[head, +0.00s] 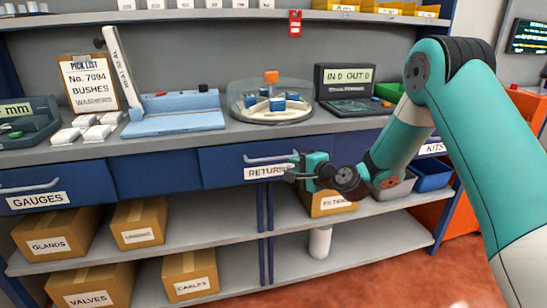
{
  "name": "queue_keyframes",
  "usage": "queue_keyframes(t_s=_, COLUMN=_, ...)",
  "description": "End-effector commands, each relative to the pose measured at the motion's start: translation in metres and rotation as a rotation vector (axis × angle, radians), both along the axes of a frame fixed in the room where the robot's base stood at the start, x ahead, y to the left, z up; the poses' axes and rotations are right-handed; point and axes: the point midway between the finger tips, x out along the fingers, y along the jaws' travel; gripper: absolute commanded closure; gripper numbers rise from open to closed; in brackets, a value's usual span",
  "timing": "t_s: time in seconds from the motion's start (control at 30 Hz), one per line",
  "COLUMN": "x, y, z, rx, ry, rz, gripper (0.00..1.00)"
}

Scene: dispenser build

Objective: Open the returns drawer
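The returns drawer (222,166) is a blue drawer front under the worktop, with a white label reading "RETURNS", partly covered by my gripper. It looks shut, roughly in line with the panels beside it. Its pale bar handle (268,159) runs across the front above the label. My gripper (293,168) is in front of the drawer, at the right end of the handle, pointing left. Its fingertips are small and dark there. I cannot tell whether they touch the handle or how far apart they are.
The gauges drawer (75,192) is at the left. On the worktop stand a blue tray (174,122), a round clear dispenser (271,116) and a counter display (346,81). Boxes, including one labelled filters (334,204), sit on shelves below. Red floor (400,275) is clear in front.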

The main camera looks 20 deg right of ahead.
Motion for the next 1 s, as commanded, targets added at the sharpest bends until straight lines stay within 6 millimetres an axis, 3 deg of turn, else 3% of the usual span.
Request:
queue_keyframes(t_s=0.2, x=0.046, y=0.021, z=-0.009, rx=-0.001, ry=-0.002, rz=0.003, gripper=0.78)
queue_keyframes(t_s=0.43, x=0.081, y=0.035, z=-0.017, rx=-0.003, ry=0.0, rz=0.003, gripper=0.78)
queue_keyframes(t_s=0.6, x=0.093, y=0.04, z=-0.02, rx=-0.001, ry=0.001, rz=0.001, gripper=0.78)
queue_keyframes(t_s=0.9, x=0.095, y=0.04, z=-0.02, rx=-0.001, ry=0.002, rz=0.0, gripper=0.78)
queue_keyframes(t_s=1.0, x=0.095, y=0.04, z=-0.02, rx=-0.001, ry=0.001, rz=0.0, gripper=0.99)
